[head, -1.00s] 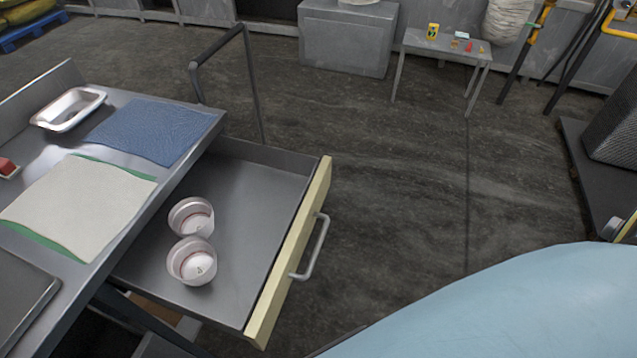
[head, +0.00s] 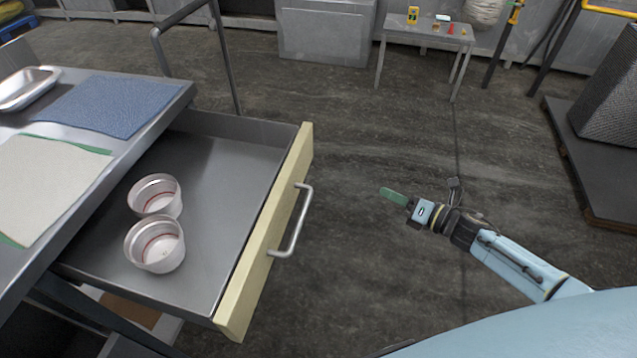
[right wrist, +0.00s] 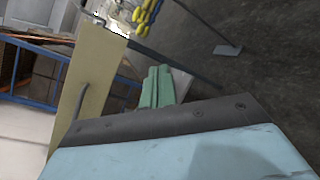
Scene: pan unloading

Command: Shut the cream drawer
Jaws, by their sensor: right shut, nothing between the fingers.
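The cream drawer (head: 268,240) stands pulled out from the grey table, its cream front facing right with a grey bar handle (head: 297,222). My left gripper is not in view.
The grey table (head: 150,112) holds a blue cloth (head: 115,105), a pale cloth (head: 45,180) and a metal tray (head: 25,90). A small table (head: 425,42) with small items stands at the back. A dark platform (head: 590,170) is at right. The floor between is clear.

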